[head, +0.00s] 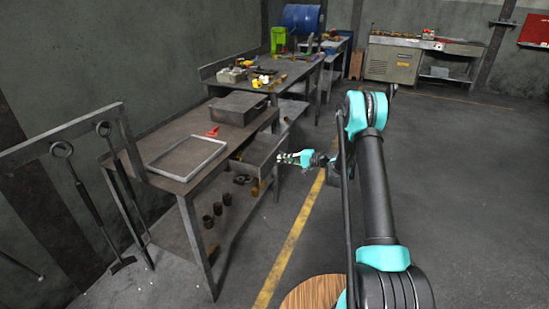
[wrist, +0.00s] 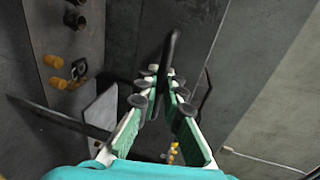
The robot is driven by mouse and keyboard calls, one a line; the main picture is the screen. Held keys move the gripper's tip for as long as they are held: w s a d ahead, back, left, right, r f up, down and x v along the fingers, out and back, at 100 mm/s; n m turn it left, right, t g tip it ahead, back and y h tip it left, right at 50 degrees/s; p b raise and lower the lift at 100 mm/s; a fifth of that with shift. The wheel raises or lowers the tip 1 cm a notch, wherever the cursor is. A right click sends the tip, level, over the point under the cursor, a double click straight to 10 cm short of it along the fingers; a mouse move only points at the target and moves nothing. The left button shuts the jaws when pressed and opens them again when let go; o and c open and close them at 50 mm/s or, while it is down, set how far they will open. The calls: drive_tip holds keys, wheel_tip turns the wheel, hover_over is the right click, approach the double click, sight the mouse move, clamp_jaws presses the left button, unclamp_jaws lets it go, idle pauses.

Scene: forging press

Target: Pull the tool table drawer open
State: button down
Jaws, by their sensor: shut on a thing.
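The tool table (head: 165,150) is a dark metal table at the left in the head view. Its grey drawer (head: 268,150) sticks out partly from under the table top on the right side, and part of its inside shows. My gripper (head: 279,157) is at the drawer's front. In the wrist view my gripper (wrist: 166,72) has its fingers closed around a dark bar-shaped handle (wrist: 171,48) in front of a grey panel. The fingertips hide part of the handle.
A grey frame tray (head: 188,157), red pliers (head: 212,132) and a dark metal box (head: 238,108) lie on the table top. Dark cups (head: 218,209) stand on the lower shelf. Long tools hang on a rack at the left. The floor to the right is clear.

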drive_tip(key=f+v, duration=0.1)
drive_tip(key=v, duration=0.6)
drive_tip(key=shift+s+d+f, duration=0.15)
drive_tip(key=shift+d+f, duration=0.1)
drive_tip(key=shift+d, duration=0.3)
drive_tip(key=c, duration=1.6)
unclamp_jaws()
drive_tip(key=shift+c, duration=0.2)
drive_tip(key=v, duration=1.2)
